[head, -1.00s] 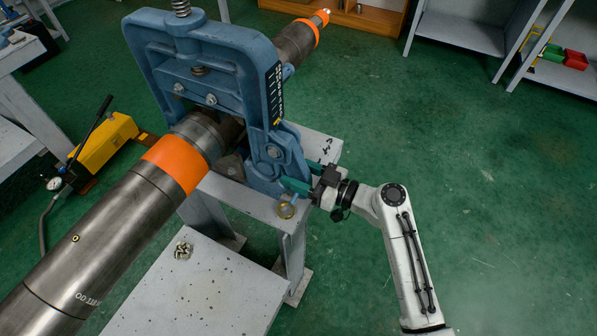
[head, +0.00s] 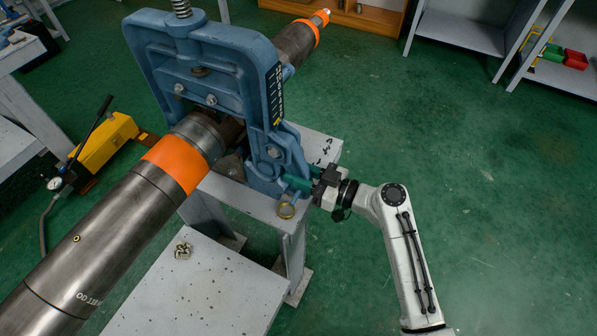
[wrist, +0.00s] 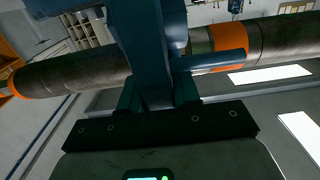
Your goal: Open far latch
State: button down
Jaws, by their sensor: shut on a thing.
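The blue pipe vise (head: 205,50) stands on a grey stand, its frame over the steel pipe. The blue latch (head: 272,153), with a bolt, is low on the vise's right side, against the frame. My gripper (head: 297,182), with green fingers, reaches in from the right at the latch's lower end. In the wrist view, my gripper (wrist: 158,92) has one finger on each side of an upright blue bar of the latch (wrist: 150,60) and is shut on it. The exact contact at the fingertips is hidden by the bar.
The steel pipe (head: 130,225) with orange bands runs through the vise. A yellow pump (head: 103,143) stands on the floor at left. Shelves (head: 460,35) are at the back right. The green floor at right is clear.

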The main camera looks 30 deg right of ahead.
aim_at(308, 170)
jog(key=r+g+h+p, duration=0.1)
jog(key=p, duration=0.2)
jog(key=s+d+r+g+p, duration=0.1)
jog(key=p, duration=0.1)
jog(key=s+r+g+h+p, duration=0.1)
jog(key=p, duration=0.2)
jog(key=shift+s+d+r+g+h+p, duration=0.15)
jog(key=shift+d+g+h+p, duration=0.15)
jog(key=p, duration=0.2)
jog(key=r+g+h+p, duration=0.1)
jog(key=shift+s+d+r+g+p, duration=0.1)
jog(key=shift+s+d+g+p, duration=0.2)
jog(key=shift+s+p, duration=0.1)
jog(key=p, duration=0.1)
jog(key=g+h+p, duration=0.1)
jog(key=p, duration=0.1)
jog(key=shift+s+d+r, duration=0.2)
jog(key=shift+s+r, duration=0.05)
jog(key=shift+r, duration=0.15)
jog(key=shift+g, duration=0.3)
jog(key=c, duration=0.9)
grip_release()
jog(key=shift+s+d, duration=0.1)
jog(key=b+v, duration=0.1)
jog(key=v, duration=0.9)
jog(key=shift+s+r, duration=0.2)
jog(key=shift+r, duration=0.05)
